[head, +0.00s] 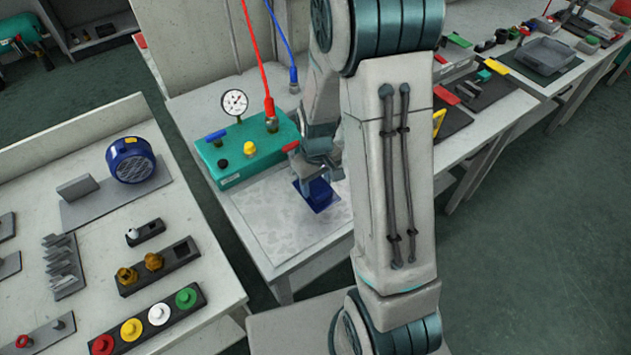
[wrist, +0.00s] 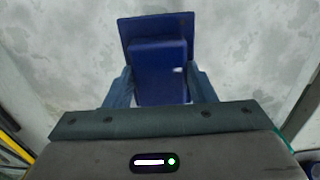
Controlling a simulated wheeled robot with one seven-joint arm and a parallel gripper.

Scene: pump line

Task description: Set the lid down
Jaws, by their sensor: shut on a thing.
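The lid is a dark blue rectangular piece with a wider flat plate at its far end. In the wrist view the lid (wrist: 158,62) is between the two fingers of my gripper (wrist: 160,88), which is shut on it. In the head view the lid (head: 317,194) is over the pale mottled sheet on the middle bench, below my gripper (head: 318,176). My arm hides part of that area. I cannot tell whether the lid touches the sheet.
A teal box (head: 237,152) with a gauge (head: 235,102) and red and blue hoses stands behind the lid. The mottled sheet (head: 275,222) is bare to the left and front. A left bench (head: 110,215) holds a blue motor (head: 131,160) and coloured knobs.

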